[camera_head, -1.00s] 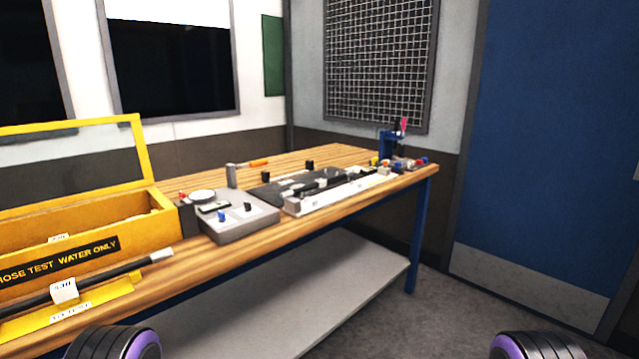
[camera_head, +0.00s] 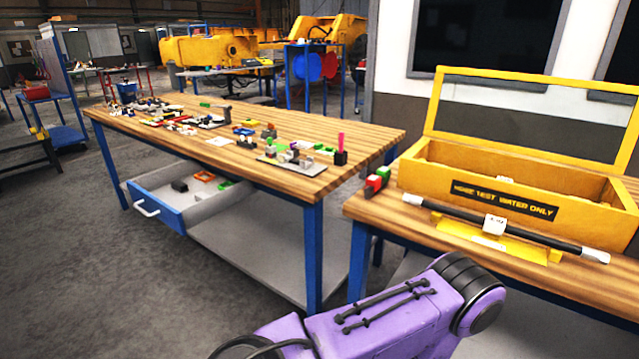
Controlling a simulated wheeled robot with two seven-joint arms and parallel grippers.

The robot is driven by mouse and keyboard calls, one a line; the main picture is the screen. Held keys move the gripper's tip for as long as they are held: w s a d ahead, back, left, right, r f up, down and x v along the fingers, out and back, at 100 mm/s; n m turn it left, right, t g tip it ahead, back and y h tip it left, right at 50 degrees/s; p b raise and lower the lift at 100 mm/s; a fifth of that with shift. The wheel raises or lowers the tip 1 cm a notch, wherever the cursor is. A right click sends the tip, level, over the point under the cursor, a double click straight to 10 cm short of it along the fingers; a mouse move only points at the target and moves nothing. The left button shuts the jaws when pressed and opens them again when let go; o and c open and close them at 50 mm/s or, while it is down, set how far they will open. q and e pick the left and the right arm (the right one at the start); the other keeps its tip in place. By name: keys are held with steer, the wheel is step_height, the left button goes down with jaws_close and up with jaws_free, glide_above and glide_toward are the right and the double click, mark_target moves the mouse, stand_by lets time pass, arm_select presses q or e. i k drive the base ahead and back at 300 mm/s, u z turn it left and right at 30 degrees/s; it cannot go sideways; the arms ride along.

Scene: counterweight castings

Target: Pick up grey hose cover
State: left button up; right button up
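A black hose (camera_head: 455,211) with pale grey ends lies across a yellow holder (camera_head: 510,246) in front of the yellow box. One pale end (camera_head: 413,200) is at its left and the other (camera_head: 595,256) at its right. A white label (camera_head: 494,225) sits around its middle. I cannot tell whether either pale end is the grey hose cover, and no other piece in view is clearly that cover. A purple link of one of my arms shows at the bottom, nearer to me than the table. Neither gripper is in view.
The open yellow box (camera_head: 430,182) stands on the right wooden table, beside red and green blocks (camera_head: 377,180). The left wooden table (camera_head: 330,130) holds many small parts, with a blue drawer (camera_head: 160,208) pulled open below. Grey floor (camera_head: 90,270) at left is clear.

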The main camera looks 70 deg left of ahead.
mark_target(198, 197)
steer(key=u, duration=4.05)
steer(key=i, duration=1.9)
steer(key=z, duration=1.85)
